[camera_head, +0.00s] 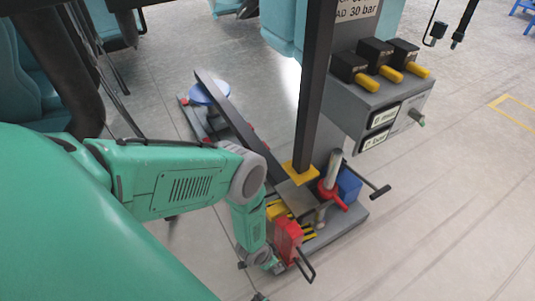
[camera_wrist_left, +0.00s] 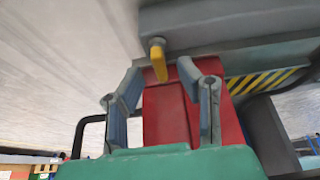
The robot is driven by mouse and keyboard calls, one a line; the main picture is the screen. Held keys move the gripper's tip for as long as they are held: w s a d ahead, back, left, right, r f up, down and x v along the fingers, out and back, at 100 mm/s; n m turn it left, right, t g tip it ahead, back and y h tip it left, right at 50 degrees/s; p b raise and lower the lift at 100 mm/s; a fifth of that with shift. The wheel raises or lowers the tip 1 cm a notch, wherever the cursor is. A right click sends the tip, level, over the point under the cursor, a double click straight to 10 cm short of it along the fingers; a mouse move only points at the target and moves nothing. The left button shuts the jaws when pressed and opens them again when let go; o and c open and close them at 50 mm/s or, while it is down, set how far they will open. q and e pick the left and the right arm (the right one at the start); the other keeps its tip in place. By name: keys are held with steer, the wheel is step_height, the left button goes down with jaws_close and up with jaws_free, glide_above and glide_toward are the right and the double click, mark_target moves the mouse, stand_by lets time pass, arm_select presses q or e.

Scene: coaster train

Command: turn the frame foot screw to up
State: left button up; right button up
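My left gripper (camera_wrist_left: 161,76) is open in the left wrist view, its two fingers apart in front of a red block (camera_wrist_left: 166,118). A short yellow lever (camera_wrist_left: 158,60) shows between the fingertips, below a grey beam; I cannot tell whether a finger touches it. In the head view my left arm reaches down beside the red block (camera_head: 288,238) at the near end of the machine's base; the fingers are mostly hidden there. A red handle on an upright grey rod (camera_head: 332,172) stands further right on the base. I cannot tell which part is the frame foot screw. My right gripper is not in view.
A dark upright post (camera_head: 314,90) rises from a yellow foot. A grey control box (camera_head: 380,95) with yellow-tipped levers overhangs the base at right. A black wire loop (camera_head: 305,266) sticks out by the red block.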

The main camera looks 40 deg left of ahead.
arm_select(q)
steer(key=v, duration=1)
steer(key=shift+r, duration=0.2)
steer(key=shift+s+a, duration=0.1)
steer(key=shift+s, duration=0.05)
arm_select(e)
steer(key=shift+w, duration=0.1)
